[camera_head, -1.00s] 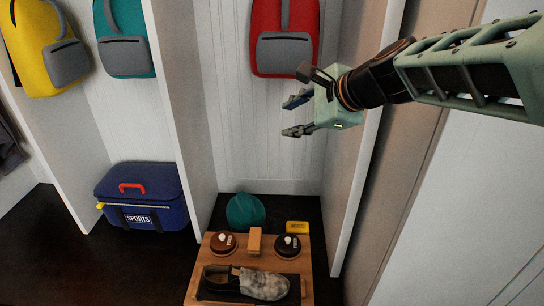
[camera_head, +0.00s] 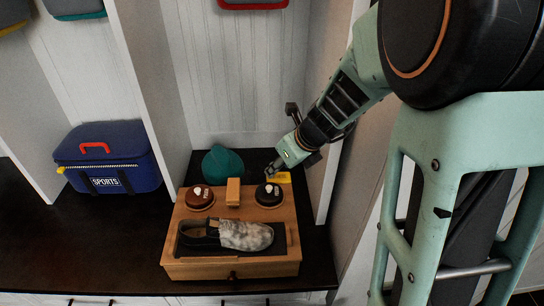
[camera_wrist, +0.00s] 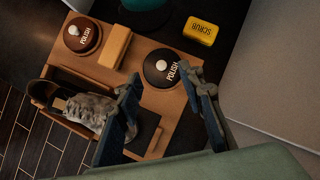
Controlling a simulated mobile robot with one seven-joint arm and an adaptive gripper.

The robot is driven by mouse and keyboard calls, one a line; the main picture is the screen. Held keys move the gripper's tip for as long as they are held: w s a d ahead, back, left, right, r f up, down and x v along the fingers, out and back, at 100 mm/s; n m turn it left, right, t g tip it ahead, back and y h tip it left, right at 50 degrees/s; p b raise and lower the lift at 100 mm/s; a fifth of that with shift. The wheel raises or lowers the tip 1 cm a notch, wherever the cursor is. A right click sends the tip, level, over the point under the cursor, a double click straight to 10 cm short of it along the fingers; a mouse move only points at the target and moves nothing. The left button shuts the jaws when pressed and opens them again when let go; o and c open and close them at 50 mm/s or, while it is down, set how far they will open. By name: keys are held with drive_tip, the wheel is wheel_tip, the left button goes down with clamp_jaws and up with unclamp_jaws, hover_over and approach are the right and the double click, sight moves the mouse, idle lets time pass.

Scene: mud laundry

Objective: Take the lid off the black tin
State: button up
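The black tin (camera_head: 268,196) stands at the back right of the wooden shoe-care box. Its black lid, with a white knob and the word POLISH, is on it in the wrist view (camera_wrist: 158,72). My gripper (camera_head: 272,173) is above and just behind the black tin in the head view. In the wrist view my gripper (camera_wrist: 163,84) is open, with its two fingers apart, empty, and the tin showing between and beyond the fingertips. I cannot tell the exact height above the knob.
The wooden box (camera_head: 230,270) also holds a brown polish tin (camera_head: 199,197), a wooden block (camera_head: 233,191) and a shoe (camera_head: 245,235). A yellow SCRUB box (camera_wrist: 200,32) and a teal cap (camera_head: 222,162) lie behind. A cubby partition stands close on the right.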

sight(269, 187)
drive_tip(key=shift+m, duration=0.3)
drive_tip(key=f+b, duration=0.1)
drive_tip(key=f, duration=0.1)
drive_tip(key=w+f+b, duration=0.1)
drive_tip(key=f, duration=0.1)
drive_tip(key=a+f+b, duration=0.1)
drive_tip(key=f, duration=0.2)
drive_tip(key=shift+w+a, duration=0.1)
drive_tip(key=shift+w, duration=0.05)
drive_tip(key=shift+b+x, duration=1.55)
drive_tip(key=shift+x, duration=1.1)
drive_tip(key=shift+c, duration=0.3)
drive_tip(key=c, duration=0.9)
